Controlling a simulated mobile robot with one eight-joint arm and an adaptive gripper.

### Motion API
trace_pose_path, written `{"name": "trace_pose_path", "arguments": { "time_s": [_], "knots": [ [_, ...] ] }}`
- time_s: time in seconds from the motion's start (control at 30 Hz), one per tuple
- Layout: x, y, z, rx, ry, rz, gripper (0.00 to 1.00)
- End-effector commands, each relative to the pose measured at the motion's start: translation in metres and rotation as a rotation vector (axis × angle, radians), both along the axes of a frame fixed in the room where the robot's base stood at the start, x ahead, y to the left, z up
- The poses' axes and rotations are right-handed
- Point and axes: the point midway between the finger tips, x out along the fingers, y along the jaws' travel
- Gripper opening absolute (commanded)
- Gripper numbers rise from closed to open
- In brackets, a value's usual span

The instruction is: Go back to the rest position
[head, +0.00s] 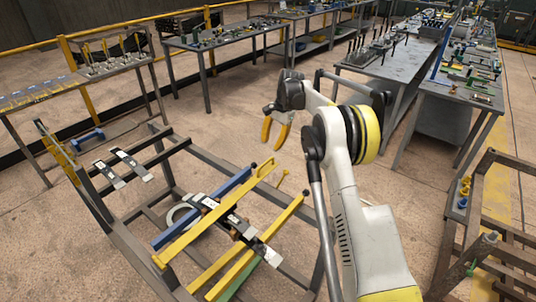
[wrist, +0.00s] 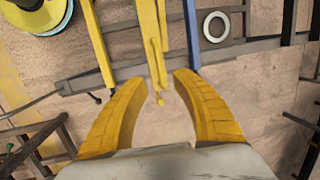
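My gripper (head: 272,143) has two yellow fingers and hangs in the air above the floor, beyond the far end of the grey metal rack (head: 128,232). In the wrist view my gripper (wrist: 161,82) has its fingers spread, with nothing between them in contact. A yellow bar (wrist: 152,38) shows beyond the fingertips, apparently lower down. The rack carries a blue bar (head: 205,207), yellow bars (head: 217,216) and several black-and-white parts (head: 243,229). A white ring (head: 176,214) lies by the blue bar; it also shows in the wrist view (wrist: 216,27).
Tables with tools and small parts stand at the back left (head: 230,38) and right (head: 402,62). Another table (head: 440,115) is at the right. A brown frame (head: 485,215) stands at the front right. Open floor (head: 235,120) lies under and around my gripper.

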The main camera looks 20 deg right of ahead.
Motion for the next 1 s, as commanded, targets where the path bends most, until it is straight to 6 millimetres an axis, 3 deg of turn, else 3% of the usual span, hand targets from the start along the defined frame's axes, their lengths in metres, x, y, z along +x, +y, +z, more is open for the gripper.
{"name": "trace_pose_path", "arguments": {
  "time_s": [0.2, 0.73, 0.87, 1.0],
  "knots": [
    [-0.002, -0.005, 0.021, 0.0, 0.0, 0.001, 0.32],
    [-0.004, -0.003, 0.028, -0.004, -0.007, 0.008, 0.32],
    [-0.017, 0.005, 0.053, -0.027, -0.044, 0.051, 0.32],
    [-0.05, 0.022, 0.096, -0.076, -0.119, 0.142, 0.32]
  ]
}}
